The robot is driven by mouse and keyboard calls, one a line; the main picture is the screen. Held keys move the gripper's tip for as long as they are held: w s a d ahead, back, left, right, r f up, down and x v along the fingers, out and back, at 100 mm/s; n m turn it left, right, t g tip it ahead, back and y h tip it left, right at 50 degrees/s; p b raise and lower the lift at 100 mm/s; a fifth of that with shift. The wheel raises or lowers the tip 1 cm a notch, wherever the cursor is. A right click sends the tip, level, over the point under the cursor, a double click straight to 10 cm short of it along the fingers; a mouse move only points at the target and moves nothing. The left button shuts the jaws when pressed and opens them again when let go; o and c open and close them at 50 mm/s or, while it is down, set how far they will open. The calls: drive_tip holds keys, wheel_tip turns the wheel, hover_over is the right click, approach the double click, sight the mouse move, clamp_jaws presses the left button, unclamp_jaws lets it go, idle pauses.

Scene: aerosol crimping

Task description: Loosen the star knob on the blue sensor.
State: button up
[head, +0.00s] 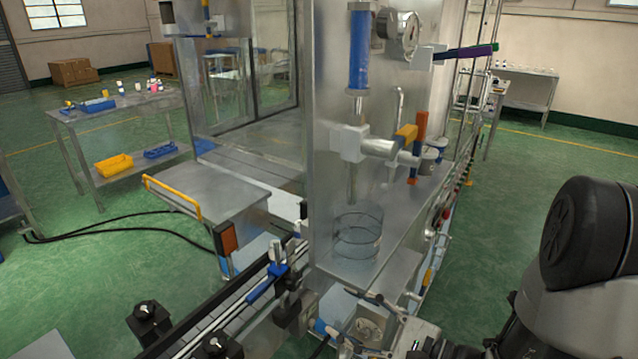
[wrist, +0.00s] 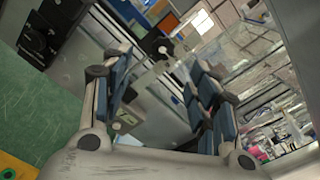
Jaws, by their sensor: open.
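A small blue sensor (head: 277,253) with a pale body is mounted beside the conveyor rail in the head view. Dark clamp parts sit just below it, and I cannot make out the star knob clearly among them. In the wrist view my gripper (wrist: 164,68) is open, its blue-padded fingers wide apart with nothing held between them. My arm enters the head view at the lower right.
The conveyor (head: 235,310) runs diagonally along the lower left, with black knobbed blocks (head: 147,311) beside it. The crimping machine's upright metal panel (head: 328,150) stands right behind the sensor. A round clear guard (head: 358,236) sits on its deck. Green floor is open at the right.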

drive_tip(key=s+a+r+n+g+h, duration=0.1)
drive_tip(key=s+a+n+g+h, duration=0.1)
drive_tip(key=s+a+n+g, duration=0.35)
drive_tip(key=s+a+r+n+g+h, duration=0.1)
drive_tip(key=s+a+n+g+h, duration=0.1)
drive_tip(key=s+n+g, duration=0.7)
drive_tip(key=s+d+r+n+t+h, duration=0.1)
drive_tip(key=d+r+n+t+h, duration=0.1)
drive_tip(key=d+t+h, duration=0.2)
drive_tip(key=s+d+r+n+t+h, duration=0.2)
drive_tip(key=d+t+h, duration=0.2)
drive_tip(key=d, duration=0.5)
drive_tip(key=h, duration=0.2)
drive_tip(key=shift+s+r+t+h, duration=0.2)
drive_tip(key=shift+r+t+h, duration=0.05)
drive_tip(key=shift+t+h, duration=0.1)
